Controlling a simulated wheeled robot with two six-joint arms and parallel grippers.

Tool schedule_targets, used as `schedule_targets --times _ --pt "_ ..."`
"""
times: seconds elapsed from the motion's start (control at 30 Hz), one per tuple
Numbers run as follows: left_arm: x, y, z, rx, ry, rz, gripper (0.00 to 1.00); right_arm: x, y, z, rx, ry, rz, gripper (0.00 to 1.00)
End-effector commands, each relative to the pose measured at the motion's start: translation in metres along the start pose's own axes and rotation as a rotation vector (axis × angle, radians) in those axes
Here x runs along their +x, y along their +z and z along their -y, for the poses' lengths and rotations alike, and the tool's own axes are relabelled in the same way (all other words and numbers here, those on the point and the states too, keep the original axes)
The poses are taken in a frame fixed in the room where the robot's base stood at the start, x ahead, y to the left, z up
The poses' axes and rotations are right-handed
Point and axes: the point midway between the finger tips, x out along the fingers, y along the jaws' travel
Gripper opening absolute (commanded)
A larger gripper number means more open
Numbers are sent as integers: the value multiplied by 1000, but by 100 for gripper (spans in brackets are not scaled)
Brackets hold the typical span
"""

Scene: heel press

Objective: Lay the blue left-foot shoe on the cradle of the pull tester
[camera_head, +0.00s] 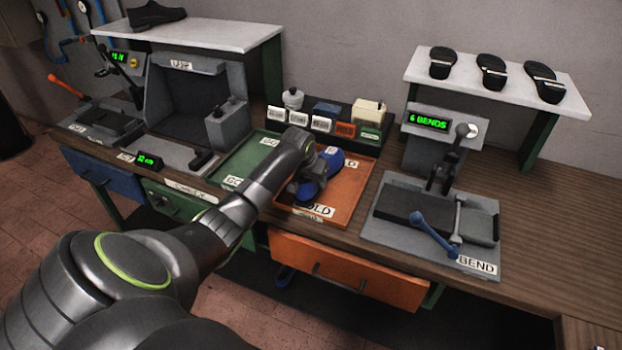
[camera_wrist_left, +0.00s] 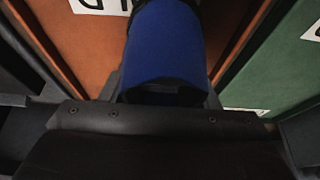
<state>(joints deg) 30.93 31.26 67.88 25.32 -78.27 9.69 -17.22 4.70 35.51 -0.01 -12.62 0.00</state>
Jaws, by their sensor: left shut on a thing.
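The blue shoe (camera_head: 334,158) is at the orange tray (camera_head: 352,206), whose label partly reads "OLD". My left gripper (camera_head: 308,186) reaches over the tray and is shut on the shoe; my arm hides part of it. In the left wrist view the shoe's blue upper (camera_wrist_left: 165,45) lies between the fingers, above the orange surface. I cannot tell whether the shoe touches the tray. The pull tester (camera_head: 103,122) seems to be the grey device at the far left, with a green display and a dark bed that looks like its cradle. My right gripper is not in view.
A green tray (camera_head: 243,163) lies left of the orange one. A grey booth (camera_head: 190,95) stands between the trays and the left device. The bend machine (camera_head: 435,215) is at right. A rack of small boxes (camera_head: 330,125) is behind the trays. Shelves carry a dark shoe and sandals.

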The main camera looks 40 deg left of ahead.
Motion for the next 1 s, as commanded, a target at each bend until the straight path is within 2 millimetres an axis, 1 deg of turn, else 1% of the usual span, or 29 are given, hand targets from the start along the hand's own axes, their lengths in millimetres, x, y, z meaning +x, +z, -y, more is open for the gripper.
schedule_targets --times 0.3,0.33,0.5,0.53,0.83,0.93,1.0 --pt "2 0 0 1 0 -2 28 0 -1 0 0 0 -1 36" --pt "2 0 0 1 0 -3 57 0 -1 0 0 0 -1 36" --pt "2 0 0 1 0 -2 79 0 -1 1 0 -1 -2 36" --pt "2 0 0 1 0 -1 81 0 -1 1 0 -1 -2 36" --pt "2 2 0 0 0 2 81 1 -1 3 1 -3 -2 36" --pt "-4 1 0 0 0 1 81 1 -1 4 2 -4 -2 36" --pt "-11 1 0 1 0 -1 81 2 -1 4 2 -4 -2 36"
